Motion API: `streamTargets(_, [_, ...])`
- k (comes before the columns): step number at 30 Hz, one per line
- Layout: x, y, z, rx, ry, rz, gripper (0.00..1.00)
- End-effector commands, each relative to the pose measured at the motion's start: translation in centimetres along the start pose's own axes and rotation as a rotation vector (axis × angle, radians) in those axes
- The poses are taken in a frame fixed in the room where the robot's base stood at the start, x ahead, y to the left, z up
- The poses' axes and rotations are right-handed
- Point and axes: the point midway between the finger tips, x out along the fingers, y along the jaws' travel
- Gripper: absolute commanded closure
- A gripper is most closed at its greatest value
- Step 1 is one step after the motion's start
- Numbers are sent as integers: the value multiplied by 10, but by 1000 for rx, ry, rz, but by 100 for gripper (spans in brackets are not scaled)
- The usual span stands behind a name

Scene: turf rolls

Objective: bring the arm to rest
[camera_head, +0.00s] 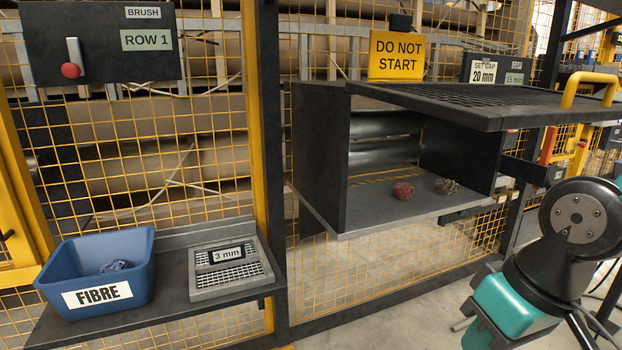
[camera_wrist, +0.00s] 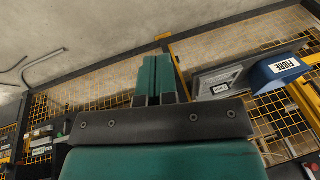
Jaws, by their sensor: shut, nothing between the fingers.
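My gripper (camera_wrist: 154,78) shows in the wrist view as two teal fingers lying side by side, shut and empty. They point toward the yellow mesh fence and bare floor, touching nothing that I can see. In the head view my arm stands at the lower right, in front of and to the right of the open guarded box. I cannot make out the fingertips there.
A blue FIBRE bin (camera_head: 94,268) with a bluish clump and a 3 mm tray (camera_head: 230,270) sit on a dark shelf at left. The open box (camera_head: 420,205) holds two small clumps under its raised mesh lid (camera_head: 470,95). A DO NOT START sign (camera_head: 397,54) stands above.

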Motion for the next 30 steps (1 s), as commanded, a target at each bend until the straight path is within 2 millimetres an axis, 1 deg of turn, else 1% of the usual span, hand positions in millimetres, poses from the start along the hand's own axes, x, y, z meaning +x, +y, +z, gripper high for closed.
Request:
streamTargets(1, [-41,-14,-7,-19,-2,-11,100])
streamTargets(2, [-53,-19,-8,-29,-4,-18,100])
streamTargets(3, [-69,-27,-10,-43,-8,-27,100])
streamTargets(5, [-92,-38,-12,-64,-13,-40,100])
streamTargets(6, [-108,-45,-13,-79,-17,-50,100])
streamTargets(8, [-132,-55,-15,-100,-22,-62,100])
streamTargets(9, [-148,-62,-17,-115,-25,-71,100])
streamTargets(11, [-172,-73,-18,-136,-31,-83,100])
streamTargets(12, [-187,-80,-19,-152,-35,-92,100])
streamTargets(16, [-233,-99,-22,-196,-47,-116,100])
streamTargets(18, [-251,-106,-22,-216,-53,-126,100])
streamTargets(22, [-271,-116,-21,-243,-60,-139,100])
streamTargets(25, [-276,-119,-21,-252,-63,-144,100])
streamTargets(30, [-275,-119,-20,-255,-64,-145,100])
